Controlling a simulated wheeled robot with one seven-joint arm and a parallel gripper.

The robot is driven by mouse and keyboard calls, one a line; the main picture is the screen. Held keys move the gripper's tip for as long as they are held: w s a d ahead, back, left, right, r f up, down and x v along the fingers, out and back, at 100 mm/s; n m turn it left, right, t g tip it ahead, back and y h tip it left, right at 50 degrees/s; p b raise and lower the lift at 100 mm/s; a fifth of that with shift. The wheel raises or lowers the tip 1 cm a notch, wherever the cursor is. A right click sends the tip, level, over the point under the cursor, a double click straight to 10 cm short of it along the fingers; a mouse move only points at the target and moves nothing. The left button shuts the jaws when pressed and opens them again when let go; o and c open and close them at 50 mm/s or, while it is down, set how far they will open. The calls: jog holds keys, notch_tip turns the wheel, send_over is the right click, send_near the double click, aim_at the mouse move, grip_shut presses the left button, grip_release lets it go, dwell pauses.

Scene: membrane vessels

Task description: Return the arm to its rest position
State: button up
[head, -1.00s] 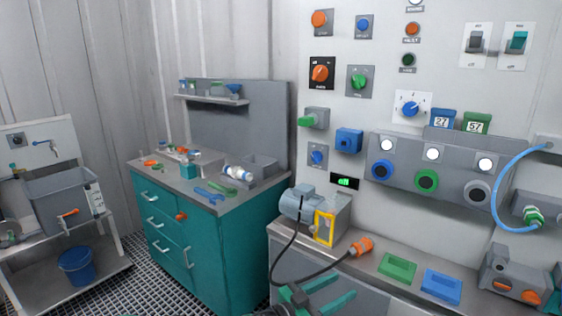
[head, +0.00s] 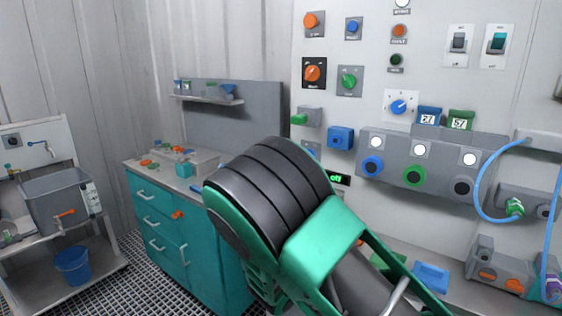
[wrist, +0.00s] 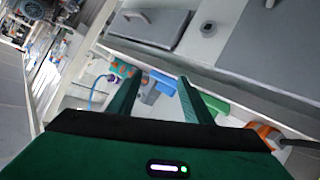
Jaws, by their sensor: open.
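My gripper (wrist: 158,78) shows in the wrist view with its two green fingers apart and nothing between them. In the head view the gripper itself cannot be made out. There my folded arm, with a black ribbed joint and green links, fills the lower middle. It stands in front of the teal cabinet (head: 148,222) and the left part of the bench under the panel. The arm hides the grey-blue motor area of that bench.
A blue tray (head: 431,277) lies on the bench below the wall panel (head: 440,140). A blue hose (head: 477,190) loops at the right. A sink stand (head: 55,195) with a blue bucket (head: 72,265) stands at the left. Grating floor (head: 120,285) shows between stand and cabinet.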

jog(key=s+d+r+n+g+y, duration=0.1)
jog(key=s+d+r+g+y, duration=0.4)
jog(key=s+d+y, duration=0.5)
jog(key=s+d+r+n+t+y, duration=0.1)
jog(key=s+d+r+n, duration=0.1)
jog(key=s+r, duration=0.2)
jog(key=s+d+r+n+t+y, duration=0.2)
jog(key=s+r, duration=0.2)
jog(key=s, duration=0.6)
jog(key=shift+s+d+r+n+t, duration=0.2)
jog(key=shift+s+r+n+t, duration=0.05)
jog(key=shift+s+n+t, duration=0.1)
